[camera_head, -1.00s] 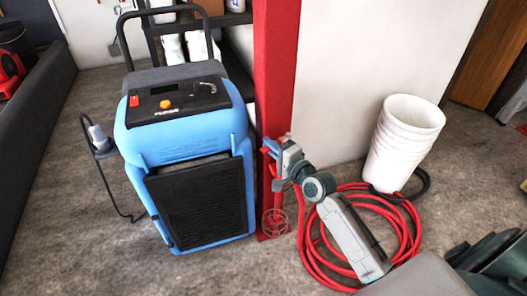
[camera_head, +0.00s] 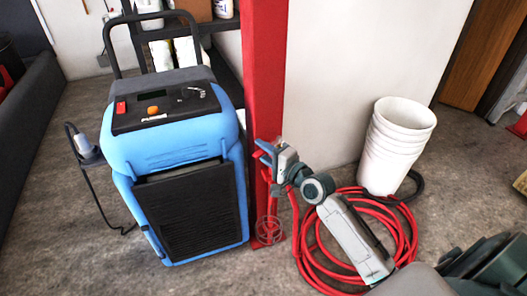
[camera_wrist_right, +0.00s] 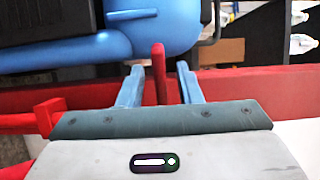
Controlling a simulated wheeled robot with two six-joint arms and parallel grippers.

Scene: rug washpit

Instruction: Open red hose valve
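The red valve handle (camera_wrist_right: 159,72) stands upright between the two blue-grey fingers of my right gripper (camera_wrist_right: 160,68) in the right wrist view. A narrow gap shows on each side of it, so the fingers are open around it and not pressed on it. In the head view my right gripper (camera_head: 265,150) is at the red post (camera_head: 264,75), where the gripper hides the handle. Red pipework (camera_head: 277,190) runs down the post below the gripper. My left gripper is not in view.
A blue machine (camera_head: 175,140) stands close to the left of the post. A coiled red hose (camera_head: 310,265) lies on the floor under my right arm. A stack of white buckets (camera_head: 398,150) stands behind the coil, near the pale wall (camera_head: 370,50).

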